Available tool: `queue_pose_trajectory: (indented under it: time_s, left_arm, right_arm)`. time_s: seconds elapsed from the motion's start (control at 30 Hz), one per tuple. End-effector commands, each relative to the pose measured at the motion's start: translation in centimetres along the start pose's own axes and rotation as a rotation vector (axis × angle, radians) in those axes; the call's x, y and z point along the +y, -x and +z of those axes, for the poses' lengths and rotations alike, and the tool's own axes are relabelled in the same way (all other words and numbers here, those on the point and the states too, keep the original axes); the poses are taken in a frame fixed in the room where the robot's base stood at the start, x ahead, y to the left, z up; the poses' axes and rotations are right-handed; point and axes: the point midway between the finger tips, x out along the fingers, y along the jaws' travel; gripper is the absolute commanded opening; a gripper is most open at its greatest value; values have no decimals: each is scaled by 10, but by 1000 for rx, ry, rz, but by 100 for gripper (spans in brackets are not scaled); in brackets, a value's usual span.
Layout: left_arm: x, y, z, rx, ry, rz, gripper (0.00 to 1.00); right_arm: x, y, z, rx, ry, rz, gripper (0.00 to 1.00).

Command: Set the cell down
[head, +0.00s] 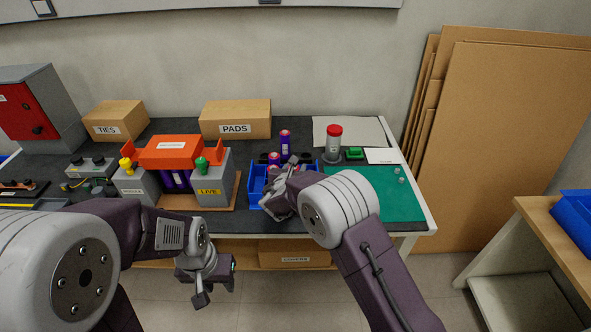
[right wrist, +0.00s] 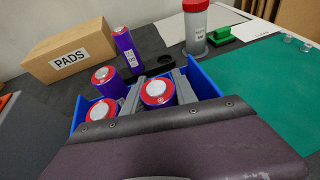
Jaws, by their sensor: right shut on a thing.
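My right gripper (right wrist: 158,95) is shut on a purple cell with a red-and-white top (right wrist: 157,90). The cell is upright, within the outline of the blue bin (right wrist: 205,80); whether it touches the bin floor is hidden. Two similar cells stand at the bin's left side, one behind (right wrist: 104,77) and one in front (right wrist: 101,111). Another cell (right wrist: 126,48) stands upright at a black holder (right wrist: 158,65) behind the bin. In the head view my right gripper (head: 280,195) covers much of the bin (head: 256,185). My left gripper (head: 215,292) hangs open and empty before the table's front edge.
An orange-topped unit marked LIVE (head: 172,152) stands left of the bin. The PADS box (head: 235,120) is behind. A red-capped container (head: 333,145) and green block (head: 354,153) stand back right. The green mat (head: 385,195) is mostly clear.

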Motion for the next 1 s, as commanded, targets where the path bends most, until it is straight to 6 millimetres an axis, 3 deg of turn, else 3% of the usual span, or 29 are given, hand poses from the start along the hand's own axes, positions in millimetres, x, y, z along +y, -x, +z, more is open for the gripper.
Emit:
queue_pose_trajectory:
  time_s: [0.2,0.23,0.27,0.67,1.0]
  left_arm:
    - [0,-5,0,0,0,0,36]
    - [0,-5,1,0,0,0,36]
    - [0,-4,0,0,0,0,36]
    - [0,4,0,0,0,0,36]
    - [0,3,0,0,0,0,36]
  right_arm:
    - [0,-2,-3,-1,-1,0,0]
    - [0,-2,-4,0,0,0,36]
    - [0,-1,-3,0,0,0,43]
    - [0,2,4,1,0,0,43]
    - [1,64,1,1,2,3,43]
